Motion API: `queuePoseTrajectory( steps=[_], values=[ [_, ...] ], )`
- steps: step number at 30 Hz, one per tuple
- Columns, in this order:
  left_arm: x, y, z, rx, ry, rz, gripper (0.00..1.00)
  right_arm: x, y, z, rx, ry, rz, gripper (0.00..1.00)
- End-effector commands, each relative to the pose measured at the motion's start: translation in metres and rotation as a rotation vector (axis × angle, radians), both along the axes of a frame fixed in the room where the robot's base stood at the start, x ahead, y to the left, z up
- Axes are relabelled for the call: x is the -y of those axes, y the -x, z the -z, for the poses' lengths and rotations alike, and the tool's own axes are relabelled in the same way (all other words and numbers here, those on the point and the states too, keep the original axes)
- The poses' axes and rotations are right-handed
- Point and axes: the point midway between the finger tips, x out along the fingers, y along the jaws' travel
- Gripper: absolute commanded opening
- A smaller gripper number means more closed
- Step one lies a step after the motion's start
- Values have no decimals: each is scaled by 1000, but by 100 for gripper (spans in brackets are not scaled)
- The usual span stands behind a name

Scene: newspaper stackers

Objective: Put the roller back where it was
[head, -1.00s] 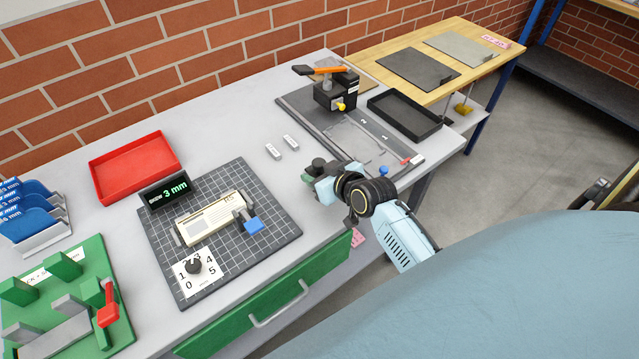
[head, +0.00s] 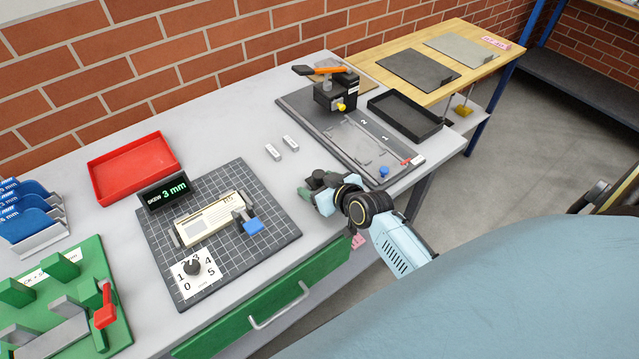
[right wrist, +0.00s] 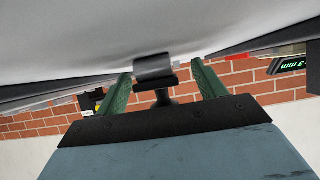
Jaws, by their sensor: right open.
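My right gripper (head: 312,186) is over the front part of the grey-white bench (head: 235,130), left of the dark plate (head: 308,108). Its green fingers stand apart in the right wrist view (right wrist: 161,82). A short grey cylinder (right wrist: 153,67) on a dark stem shows between them there; I cannot tell whether it is the roller or part of my gripper. I cannot pick out a roller for sure in the head view. A small blue knob (head: 384,171) stands at the plate's front edge, clear of the gripper. My left gripper is not in view.
Two small grey blocks (head: 273,152) lie behind the gripper. A black tray (head: 440,121) and a black device (head: 333,96) are at the right. The bench between mat and plate is mostly clear.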

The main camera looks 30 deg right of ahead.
Motion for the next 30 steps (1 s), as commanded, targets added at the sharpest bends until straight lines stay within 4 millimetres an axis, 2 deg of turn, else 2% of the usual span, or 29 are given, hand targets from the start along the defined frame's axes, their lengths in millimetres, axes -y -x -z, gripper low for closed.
queuePoseTrajectory(
  steps=[5,8,21,25,30],
  values=[
    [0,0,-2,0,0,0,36,0,0,-4,1,-1,0,70],
    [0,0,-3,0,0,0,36,1,8,-7,0,1,0,70],
    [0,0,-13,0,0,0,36,6,82,-48,-1,1,-3,70],
    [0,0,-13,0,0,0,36,7,97,-55,-1,0,-2,70],
    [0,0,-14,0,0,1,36,8,105,-60,0,0,-2,70]
  ],
)
